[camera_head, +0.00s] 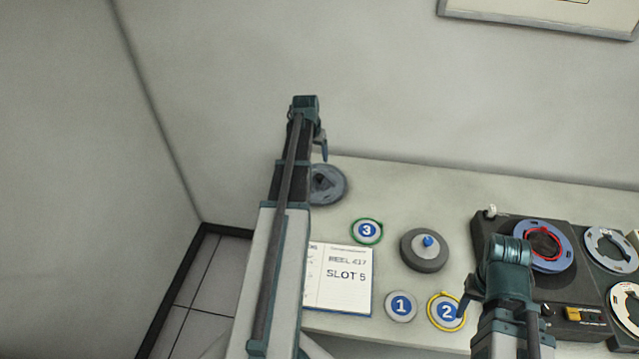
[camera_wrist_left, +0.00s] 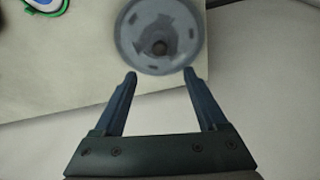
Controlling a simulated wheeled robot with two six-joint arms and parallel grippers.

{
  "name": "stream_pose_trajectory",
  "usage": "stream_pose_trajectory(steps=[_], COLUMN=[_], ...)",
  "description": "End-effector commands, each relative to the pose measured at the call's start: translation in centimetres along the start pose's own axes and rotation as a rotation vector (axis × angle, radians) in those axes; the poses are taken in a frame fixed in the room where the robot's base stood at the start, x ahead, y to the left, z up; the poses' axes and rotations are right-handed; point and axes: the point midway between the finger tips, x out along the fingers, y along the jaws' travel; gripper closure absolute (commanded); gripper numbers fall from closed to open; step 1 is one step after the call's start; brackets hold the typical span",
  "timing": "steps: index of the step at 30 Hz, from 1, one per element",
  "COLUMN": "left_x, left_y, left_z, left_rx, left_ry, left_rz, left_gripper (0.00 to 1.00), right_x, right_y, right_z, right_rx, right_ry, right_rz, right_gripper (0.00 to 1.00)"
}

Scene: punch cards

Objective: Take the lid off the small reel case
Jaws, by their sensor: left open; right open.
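A round dark grey case (camera_head: 411,262) with a lighter top and a blue knob (camera_head: 428,241) stands on the table. A blue-grey disc (camera_head: 332,186) with a dark centre lies at the table's far left, partly hidden by my left arm. The disc also shows in the left wrist view (camera_wrist_left: 160,22). My left gripper (camera_head: 321,148) is open and empty by the disc; in the left wrist view its fingertips (camera_wrist_left: 160,75) are near the disc's edge. My right gripper (camera_head: 464,308) is open, near the yellow-ringed disc 2.
Discs numbered 1 (camera_head: 401,306), 2 (camera_head: 446,312) and 3 (camera_head: 367,231) lie around the case. An open notebook (camera_head: 340,278) reads "SLOT 5". A dark tape machine (camera_head: 560,290) with several reels fills the right. The table's back strip is clear.

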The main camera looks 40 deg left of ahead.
Motion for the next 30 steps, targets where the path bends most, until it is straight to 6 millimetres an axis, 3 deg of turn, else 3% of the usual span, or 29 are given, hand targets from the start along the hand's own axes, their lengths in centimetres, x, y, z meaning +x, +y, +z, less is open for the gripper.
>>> stream_pose_trajectory(steps=[16,30], left_x=[7.6,9.2], left_y=[0.1,0.1], left_z=[0.1,0.0], left_rx=[0.001,0.001], left_ry=[-0.001,-0.001], left_rz=[0.0,0.0], left_gripper=[0.26,0.26], right_x=[7.3,8.8], right_y=[-0.7,-0.8], right_z=[-0.4,-0.5], right_rx=[0.001,0.001], right_ry=[0.0,0.0], right_rz=[0.0,0.0], right_gripper=[0.5,0.5])
